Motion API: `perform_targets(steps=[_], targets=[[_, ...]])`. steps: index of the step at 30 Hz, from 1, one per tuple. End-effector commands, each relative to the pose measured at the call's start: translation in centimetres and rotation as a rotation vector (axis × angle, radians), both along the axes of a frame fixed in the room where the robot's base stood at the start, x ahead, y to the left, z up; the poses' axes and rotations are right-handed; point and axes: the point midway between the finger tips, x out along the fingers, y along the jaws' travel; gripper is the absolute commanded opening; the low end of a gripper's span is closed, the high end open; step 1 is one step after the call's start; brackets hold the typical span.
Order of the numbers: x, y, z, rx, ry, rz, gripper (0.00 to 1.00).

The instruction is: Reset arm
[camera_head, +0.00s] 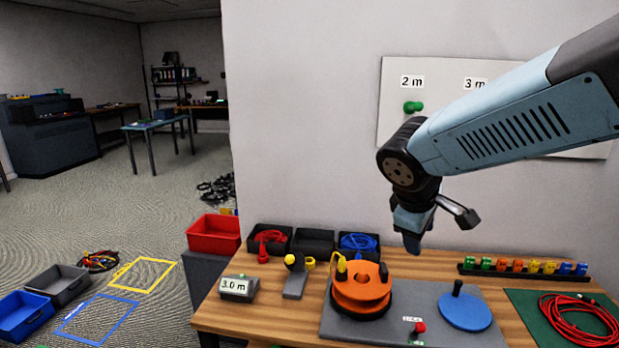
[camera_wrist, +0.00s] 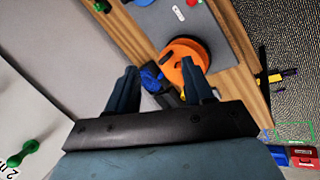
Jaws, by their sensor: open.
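My gripper (camera_head: 432,228) hangs above the back part of the workbench, in front of the wall board, with its fingers apart. In the wrist view my gripper (camera_wrist: 163,90) shows two separated dark blue fingers with nothing held between them. My arm reaches in from the upper right in the head view. Below and to the left of the gripper, an orange reel (camera_head: 361,289) stands on a grey plate (camera_head: 400,310); the reel also shows beyond the fingers in the wrist view (camera_wrist: 183,62). The gripper is clear of the bench and everything on it.
The wooden bench (camera_head: 265,310) holds a 3.0 m display (camera_head: 238,288), a blue disc (camera_head: 465,311), a clip rack (camera_head: 524,267) and a red cable (camera_head: 580,318) on a green mat. Bins with red (camera_head: 271,241) and blue cables (camera_head: 358,242) stand at the back. The whiteboard (camera_head: 445,80) is behind my arm.

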Motion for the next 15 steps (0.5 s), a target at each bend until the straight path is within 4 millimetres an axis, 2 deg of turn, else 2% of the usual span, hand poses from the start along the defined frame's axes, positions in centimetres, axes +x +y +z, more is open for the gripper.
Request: perform_targets(steps=[1,6,12,15], targets=[[-1.1,-1.0,0.7,0.059,-0.021,-0.076,0.52],[-4.6,-2.5,2.2,0.262,-0.077,-0.309,0.52],[-8.1,-3.0,3.9,0.489,-0.151,-0.541,0.52],[-9.3,-2.8,4.5,0.572,-0.180,-0.619,0.52]])
